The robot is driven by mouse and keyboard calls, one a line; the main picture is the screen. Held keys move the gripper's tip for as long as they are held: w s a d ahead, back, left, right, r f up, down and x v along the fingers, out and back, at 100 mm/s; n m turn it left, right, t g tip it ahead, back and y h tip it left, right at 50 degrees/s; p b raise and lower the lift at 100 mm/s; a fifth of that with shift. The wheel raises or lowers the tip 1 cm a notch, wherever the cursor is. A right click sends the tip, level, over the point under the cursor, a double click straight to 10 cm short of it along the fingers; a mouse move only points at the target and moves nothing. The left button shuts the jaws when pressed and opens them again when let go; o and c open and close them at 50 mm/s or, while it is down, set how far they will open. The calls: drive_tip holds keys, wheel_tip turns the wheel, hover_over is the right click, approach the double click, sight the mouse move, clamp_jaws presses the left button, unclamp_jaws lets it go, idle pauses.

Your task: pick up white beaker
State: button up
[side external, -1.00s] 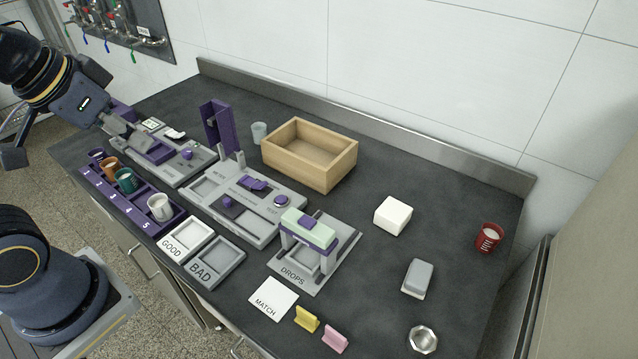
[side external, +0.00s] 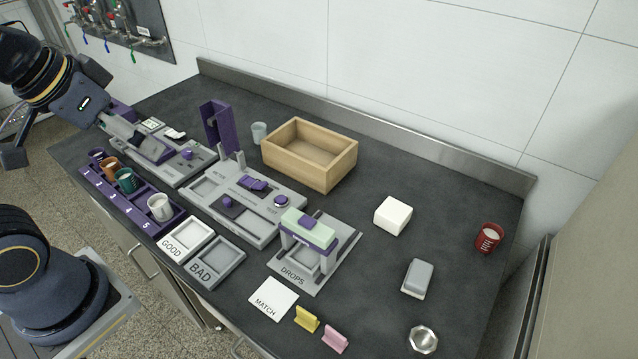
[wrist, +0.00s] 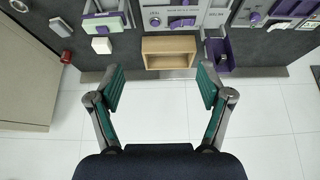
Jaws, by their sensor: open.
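The white beaker (side external: 160,207) stands upright in the purple numbered rack (side external: 130,199), at the slot by the number 5, in the side external view. I cannot make it out in the wrist view. My gripper shows in the wrist view (wrist: 160,85) with its two green-padded fingers spread wide and nothing between them. In the side external view my arm is at the upper left, above the far left end of the bench and apart from the beaker.
Orange (side external: 109,167) and green (side external: 125,181) cups share the rack. GOOD (side external: 185,240) and BAD (side external: 215,262) trays lie close right of the beaker. Grey machine panels (side external: 247,205) and a wooden box (side external: 310,153) stand behind. The bench's right side has free room between scattered items.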

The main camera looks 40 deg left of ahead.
drive_tip(key=n+g, duration=0.5)
drive_tip(key=g, duration=0.1)
hover_over(157, 203)
drive_tip(key=d, duration=0.2)
wheel_tip(157, 203, down, 25)
drive_tip(key=f, duration=0.5)
drive_tip(key=shift+s+d+f, duration=0.1)
drive_tip(key=shift+s+d, duration=0.05)
drive_tip(key=shift+s, duration=0.2)
drive_tip(key=shift+f, duration=0.5)
